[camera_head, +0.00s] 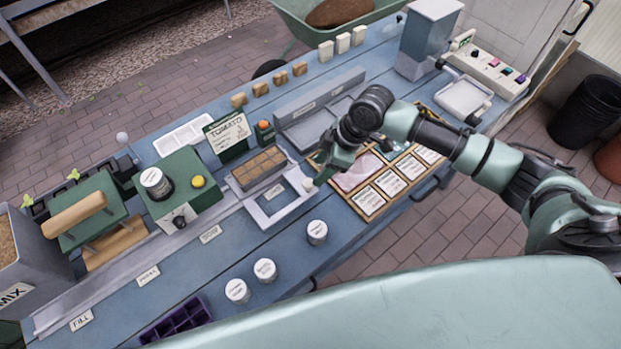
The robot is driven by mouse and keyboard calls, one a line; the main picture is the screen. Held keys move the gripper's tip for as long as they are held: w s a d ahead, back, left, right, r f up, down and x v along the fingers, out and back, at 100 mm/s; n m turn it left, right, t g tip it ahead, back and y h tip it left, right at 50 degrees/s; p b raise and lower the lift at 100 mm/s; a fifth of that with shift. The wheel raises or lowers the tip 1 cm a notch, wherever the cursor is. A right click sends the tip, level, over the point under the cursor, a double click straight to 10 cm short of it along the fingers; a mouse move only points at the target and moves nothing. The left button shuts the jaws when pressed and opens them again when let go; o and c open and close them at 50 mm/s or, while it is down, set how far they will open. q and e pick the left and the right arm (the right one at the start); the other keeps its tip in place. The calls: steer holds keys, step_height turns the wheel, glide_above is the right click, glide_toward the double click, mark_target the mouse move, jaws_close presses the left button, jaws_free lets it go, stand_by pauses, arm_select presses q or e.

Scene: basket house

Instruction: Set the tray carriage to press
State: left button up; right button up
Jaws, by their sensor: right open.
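The tray carriage (262,215) is a pale grey frame at the right end of a long grey rail (105,285). A tray of brown cells (258,168) sits at its back. Labels line the rail; the front left one (82,320) reads FILL, and the second label (148,275) is too small to read surely. A green block with a wooden bar handle (75,215) stands over the rail's left part. My right gripper (322,180) is open and empty at the carriage's right end; whether it touches the frame I cannot tell. My left gripper is out of view.
A green box with a yellow button (198,182) stands behind the rail, left of the carriage. White-lidded jars (265,270) and a purple cell tray (175,325) lie in front. A wooden board of seed cards (368,201) lies under my right forearm.

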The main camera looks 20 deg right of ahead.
mark_target(308, 182)
steer(key=p+x, duration=0.1)
steer(key=x, duration=0.5)
steer(key=shift+w+p, duration=0.2)
steer(key=shift+p, duration=0.15)
steer(key=shift+a+f, duration=0.25)
steer(key=shift+f, duration=0.4)
steer(key=shift+w, duration=0.1)
jaws_close()
stand_by(0.5)
